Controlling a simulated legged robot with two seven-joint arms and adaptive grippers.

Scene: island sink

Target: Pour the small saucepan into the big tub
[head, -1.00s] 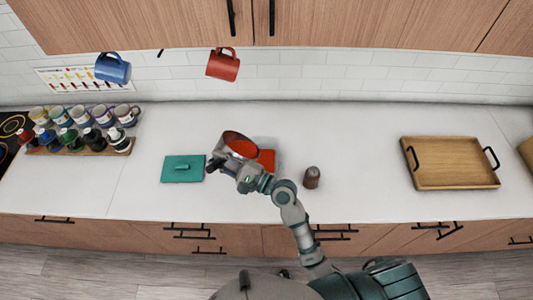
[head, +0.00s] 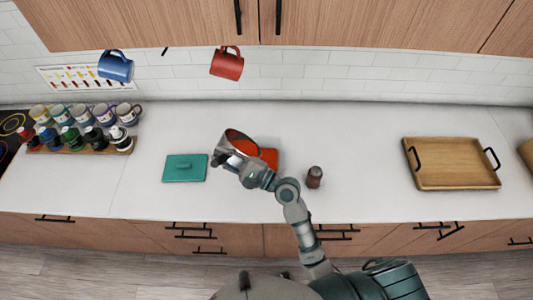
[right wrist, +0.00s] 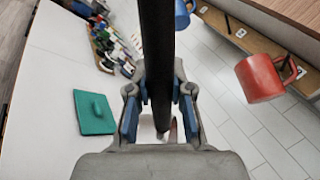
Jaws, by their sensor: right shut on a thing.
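The small saucepan (head: 226,146) is grey metal and tilted, held above the counter. Reddish orange shows inside its rim; I cannot tell how much is contents. My right gripper (head: 228,161) is shut on its handle; in the right wrist view the fingers (right wrist: 158,112) close on the dark handle (right wrist: 157,45). A red-orange thing (head: 270,156), likely the big tub, sits on the counter beneath and right of the saucepan, which hides most of it. My left gripper is not in view.
A teal lid-like slab (head: 185,168) lies to the left and a brown shaker (head: 314,177) stands to the right. A wooden tray (head: 457,163) is far right. Jars and bottles (head: 85,128) fill a rack at left. Blue (head: 116,66) and red (head: 227,63) mugs hang behind.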

